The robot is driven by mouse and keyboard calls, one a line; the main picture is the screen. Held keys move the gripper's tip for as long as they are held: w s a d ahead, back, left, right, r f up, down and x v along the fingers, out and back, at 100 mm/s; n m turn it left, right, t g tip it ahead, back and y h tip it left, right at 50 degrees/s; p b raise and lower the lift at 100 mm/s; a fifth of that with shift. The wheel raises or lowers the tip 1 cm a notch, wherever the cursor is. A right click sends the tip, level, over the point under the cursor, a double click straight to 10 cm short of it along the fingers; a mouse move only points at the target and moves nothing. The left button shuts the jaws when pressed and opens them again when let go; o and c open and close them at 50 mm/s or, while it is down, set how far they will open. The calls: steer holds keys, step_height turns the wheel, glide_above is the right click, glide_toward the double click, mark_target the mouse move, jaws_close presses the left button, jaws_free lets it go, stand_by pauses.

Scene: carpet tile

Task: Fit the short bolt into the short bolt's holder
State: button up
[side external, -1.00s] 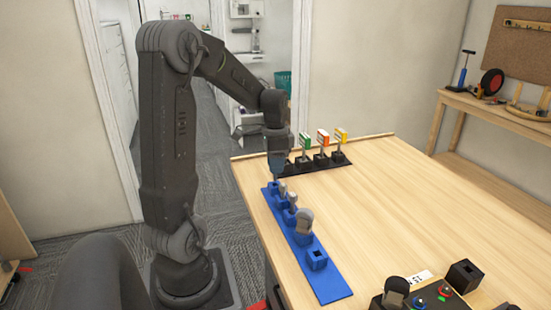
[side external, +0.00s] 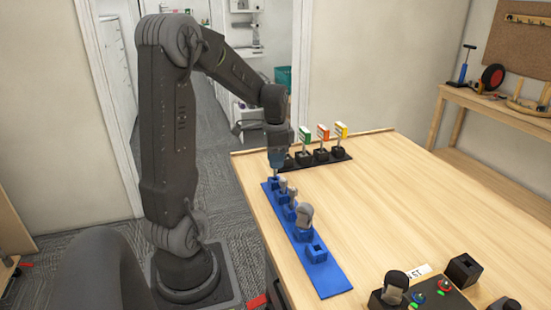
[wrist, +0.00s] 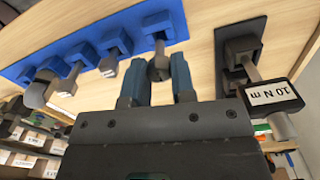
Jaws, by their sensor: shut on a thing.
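My gripper (wrist: 157,88) is shut on a short grey bolt (wrist: 160,68) with a round head. It points down over the far end of the blue rack (side external: 330,283). The bolt's shank lines up with the end blue holder (wrist: 157,22), also seen in the side view (side external: 273,184) under the fingers. The shank meets the holder's opening; how deep it sits I cannot tell. Farther along the rack stand two slim grey bolts (wrist: 108,66) (wrist: 70,80) and a bolt with a large rounded grey head (side external: 305,215) in their holders. The near end holder (side external: 316,253) is empty.
A control box (side external: 430,300) and a black square holder (side external: 464,270) are at the near right. The table's middle is clear.

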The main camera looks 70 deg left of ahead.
mark_target(275, 174)
steer(key=shift+f, duration=1.95)
steer(key=o, duration=1)
step_height(275, 174, up, 14)
steer(key=shift+f, duration=0.1)
stand_by(0.4)
steer(key=s+d+n+t, duration=0.1)
steer(key=s+d+t, duration=0.1)
steer(key=d, duration=1.1)
steer(key=s+d+t, duration=0.3)
steer(key=s+d, duration=0.1)
steer(key=d, duration=0.9)
steer(key=shift+s+d+f+n+t, duration=0.2)
steer(key=shift+f+n+t, duration=0.1)
steer(key=shift+f+n, duration=0.15)
